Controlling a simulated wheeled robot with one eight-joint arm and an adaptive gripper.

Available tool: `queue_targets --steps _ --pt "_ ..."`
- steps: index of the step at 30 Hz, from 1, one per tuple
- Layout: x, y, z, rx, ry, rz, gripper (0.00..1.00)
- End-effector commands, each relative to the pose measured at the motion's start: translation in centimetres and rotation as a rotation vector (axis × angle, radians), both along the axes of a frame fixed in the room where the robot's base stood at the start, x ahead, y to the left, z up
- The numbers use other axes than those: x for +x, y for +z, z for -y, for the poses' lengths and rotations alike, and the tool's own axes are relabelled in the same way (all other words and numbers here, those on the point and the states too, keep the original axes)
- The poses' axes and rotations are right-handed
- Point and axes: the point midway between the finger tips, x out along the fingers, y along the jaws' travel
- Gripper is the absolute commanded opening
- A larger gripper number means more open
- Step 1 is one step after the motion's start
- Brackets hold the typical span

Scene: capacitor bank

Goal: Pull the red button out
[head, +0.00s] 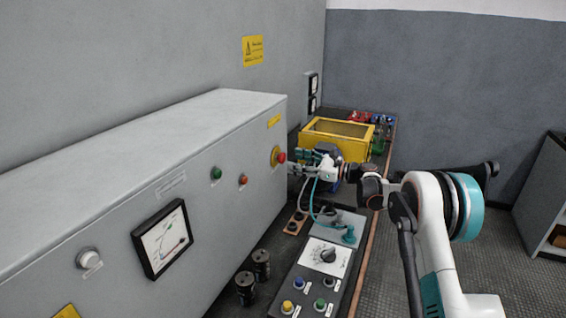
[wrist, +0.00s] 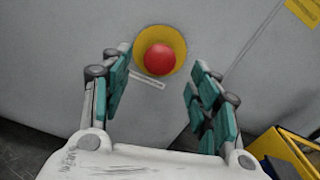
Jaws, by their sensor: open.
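The red button (wrist: 160,59) sits in a round yellow surround (wrist: 160,40) on the grey cabinet face. In the head view the red button (head: 282,157) shows near the right end of the cabinet. My gripper (wrist: 165,85) is open, with one teal-padded finger to the left and one to the right of the button in the wrist view. The button lies a little beyond the fingertips, and no contact shows. In the head view my gripper (head: 296,162) is close in front of the button, and its fingertips are small there.
The grey cabinet (head: 150,150) carries green and red lamps and a square meter (head: 163,240). Below my gripper is a control panel (head: 325,258) with knobs and a teal cable. A yellow box (head: 345,135) stands just behind my gripper. Dark cylinders stand beside the cabinet.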

Motion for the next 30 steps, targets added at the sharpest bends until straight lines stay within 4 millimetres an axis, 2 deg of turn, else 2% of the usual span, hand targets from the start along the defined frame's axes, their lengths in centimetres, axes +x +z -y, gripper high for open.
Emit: queue_targets --steps 3,9,15,23,30 --pt "0.7 -0.2 -2.3 0.000 0.002 0.000 0.56" --pt "1.7 -0.2 -4.8 0.000 0.001 0.000 0.56" --pt "2.1 0.0 -5.7 -0.001 -0.001 0.001 0.56" --pt "2.1 0.0 -5.8 -0.001 -0.001 0.001 0.56" --pt "2.1 0.0 -5.8 -0.001 -0.001 0.001 0.04"
